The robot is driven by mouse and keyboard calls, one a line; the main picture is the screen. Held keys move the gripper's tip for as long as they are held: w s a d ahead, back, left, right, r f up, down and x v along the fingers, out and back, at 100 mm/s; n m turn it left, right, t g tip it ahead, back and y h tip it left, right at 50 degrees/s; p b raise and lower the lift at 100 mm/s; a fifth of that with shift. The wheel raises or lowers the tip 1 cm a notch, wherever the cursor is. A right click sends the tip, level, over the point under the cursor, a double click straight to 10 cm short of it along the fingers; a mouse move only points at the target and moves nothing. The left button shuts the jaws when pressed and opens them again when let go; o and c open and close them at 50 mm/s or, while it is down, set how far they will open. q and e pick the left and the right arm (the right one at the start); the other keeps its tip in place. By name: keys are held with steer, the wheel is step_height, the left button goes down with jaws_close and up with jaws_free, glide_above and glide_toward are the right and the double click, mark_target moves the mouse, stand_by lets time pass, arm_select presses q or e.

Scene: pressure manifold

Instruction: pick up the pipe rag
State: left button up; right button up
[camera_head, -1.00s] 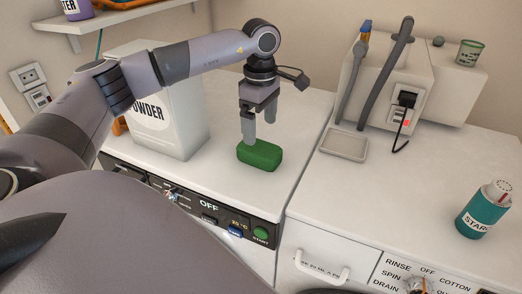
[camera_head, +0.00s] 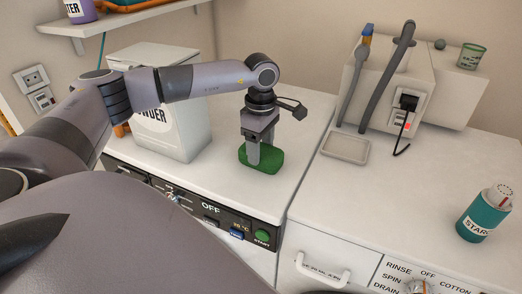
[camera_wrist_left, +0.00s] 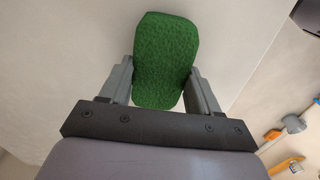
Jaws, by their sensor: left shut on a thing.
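The pipe rag (camera_head: 270,163) is a green, rounded, cloth-textured block on the white top of the left machine (camera_head: 225,182). My left gripper (camera_head: 260,157) points down over it from above, with one finger on each side. In the left wrist view the rag (camera_wrist_left: 165,55) sits between the two grey fingers, and the left gripper (camera_wrist_left: 160,72) is shut on it. The rag appears to rest on the machine top; whether any gap lies under it cannot be told. My right gripper is not in view.
A white powder box (camera_head: 165,100) stands left of the rag, under my arm. A grey tray (camera_head: 345,148), a socket unit with hoses (camera_head: 410,85) and a teal starch bottle (camera_head: 485,212) are on the right machine. The top between rag and tray is clear.

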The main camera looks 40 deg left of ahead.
arm_select(q)
step_height(320, 180, up, 20)
steer(key=p, duration=0.1)
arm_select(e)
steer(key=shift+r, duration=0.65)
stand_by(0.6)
arm_select(q)
steer(key=b, duration=0.2)
glide_above(261, 150)
step_height(261, 150, down, 9)
steer(key=shift+n, duration=0.4)
step_height(261, 150, down, 6)
steer(key=shift+a, duration=0.15)
steer(key=shift+w+f, duration=0.1)
steer(key=shift+f, duration=2.3)
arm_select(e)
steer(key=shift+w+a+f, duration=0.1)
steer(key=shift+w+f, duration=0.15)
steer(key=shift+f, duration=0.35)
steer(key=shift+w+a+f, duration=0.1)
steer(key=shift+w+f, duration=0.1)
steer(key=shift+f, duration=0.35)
